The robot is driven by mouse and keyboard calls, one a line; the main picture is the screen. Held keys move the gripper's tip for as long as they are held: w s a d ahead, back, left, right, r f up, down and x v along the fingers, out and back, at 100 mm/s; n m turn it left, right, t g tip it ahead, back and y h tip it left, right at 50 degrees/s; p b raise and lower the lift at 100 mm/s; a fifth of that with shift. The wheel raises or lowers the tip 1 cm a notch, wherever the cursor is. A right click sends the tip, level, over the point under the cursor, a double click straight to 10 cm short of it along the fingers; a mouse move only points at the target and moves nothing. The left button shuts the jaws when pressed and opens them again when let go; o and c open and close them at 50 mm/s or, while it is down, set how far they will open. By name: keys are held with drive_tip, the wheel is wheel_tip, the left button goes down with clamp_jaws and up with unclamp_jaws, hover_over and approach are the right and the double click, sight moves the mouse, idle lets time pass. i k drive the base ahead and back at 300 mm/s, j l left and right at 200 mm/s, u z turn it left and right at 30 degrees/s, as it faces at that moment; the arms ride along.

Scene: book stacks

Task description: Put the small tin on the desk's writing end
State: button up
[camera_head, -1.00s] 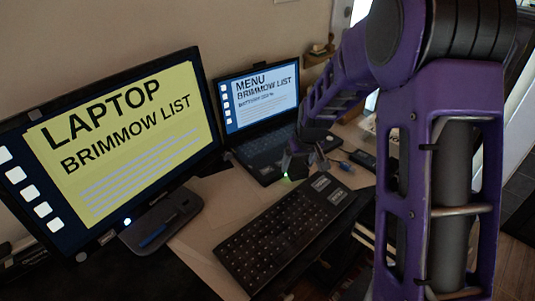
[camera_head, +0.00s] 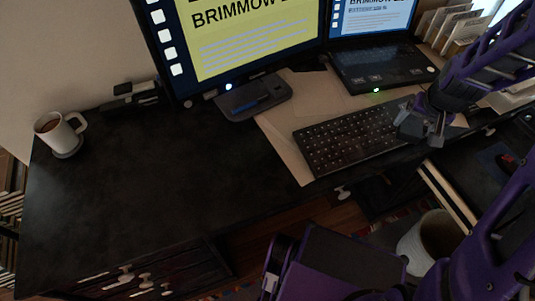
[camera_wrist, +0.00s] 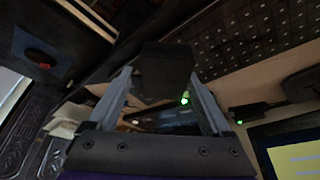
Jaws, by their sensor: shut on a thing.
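A small dark block (camera_wrist: 167,68), which looks like the tin, sits between the fingertips of my gripper (camera_wrist: 163,88) in the wrist view. The gripper is shut on it.
A white mug (camera_head: 60,133) stands at the desk's far left edge. A monitor (camera_head: 240,45), a stand with a blue pen (camera_head: 250,98), a laptop (camera_head: 378,65) and a keyboard (camera_head: 350,138) fill the right side. A bin (camera_head: 432,235) is below the front edge.

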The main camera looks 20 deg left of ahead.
sight(165, 173)
drive_tip(key=k, duration=0.65)
drive_tip(key=k+u, duration=0.15)
drive_tip(key=u, duration=0.15)
drive_tip(key=k+u, duration=0.15)
drive_tip(key=u, duration=0.2)
drive_tip(key=i+j+u, duration=0.1)
drive_tip(key=u, duration=0.3)
drive_tip(key=i+j+u, duration=0.15)
drive_tip(key=u, duration=0.3)
drive_tip(key=i+j, duration=0.1)
drive_tip(key=i, duration=0.25)
